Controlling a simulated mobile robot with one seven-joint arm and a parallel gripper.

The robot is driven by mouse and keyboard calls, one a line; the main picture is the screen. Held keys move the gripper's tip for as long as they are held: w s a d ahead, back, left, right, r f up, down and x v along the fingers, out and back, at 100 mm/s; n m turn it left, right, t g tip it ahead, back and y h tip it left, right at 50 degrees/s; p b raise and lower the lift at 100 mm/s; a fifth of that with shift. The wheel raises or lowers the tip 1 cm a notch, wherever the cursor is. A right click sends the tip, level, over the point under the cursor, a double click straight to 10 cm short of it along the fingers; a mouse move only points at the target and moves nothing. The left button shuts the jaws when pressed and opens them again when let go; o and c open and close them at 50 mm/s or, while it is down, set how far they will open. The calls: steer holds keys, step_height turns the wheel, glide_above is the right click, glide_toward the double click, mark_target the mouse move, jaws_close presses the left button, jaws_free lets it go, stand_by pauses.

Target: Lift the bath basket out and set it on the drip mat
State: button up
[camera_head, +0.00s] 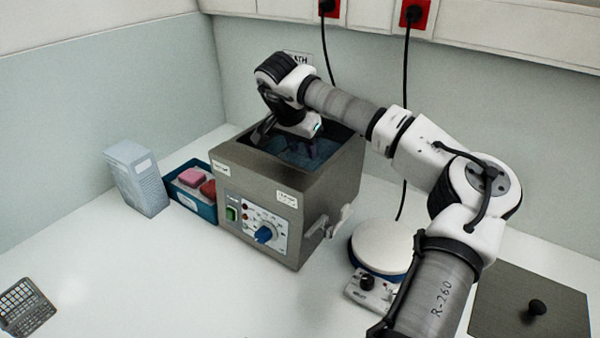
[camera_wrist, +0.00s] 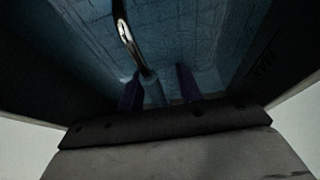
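The bath (camera_head: 285,232) is a grey steel box with a control panel, open at the top, with blue water-like colour inside. My gripper (camera_head: 312,148) reaches down into its opening from above. In the wrist view its two purple fingers (camera_wrist: 158,88) stand apart, with a blue-grey grip (camera_wrist: 152,92) between them. A shiny curved metal rod (camera_wrist: 125,32) runs up from near this grip; it looks like the basket's handle. A gap shows beside the grip, so the fingers do not look closed on it. The basket's body is hidden in the head view. I cannot make out a drip mat.
A blue tray (camera_head: 184,197) with pink and red pieces and a pale box (camera_head: 137,176) stand left of the bath. A round-topped plate device (camera_head: 383,247) and a grey lid with a knob (camera_head: 505,300) lie right. The front middle is clear.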

jaws_close()
steer(key=shift+r, duration=0.15)
stand_by(0.4)
step_height(320, 180, up, 22)
steer(key=p, duration=0.1)
steer(key=shift+r, duration=0.15)
stand_by(0.5)
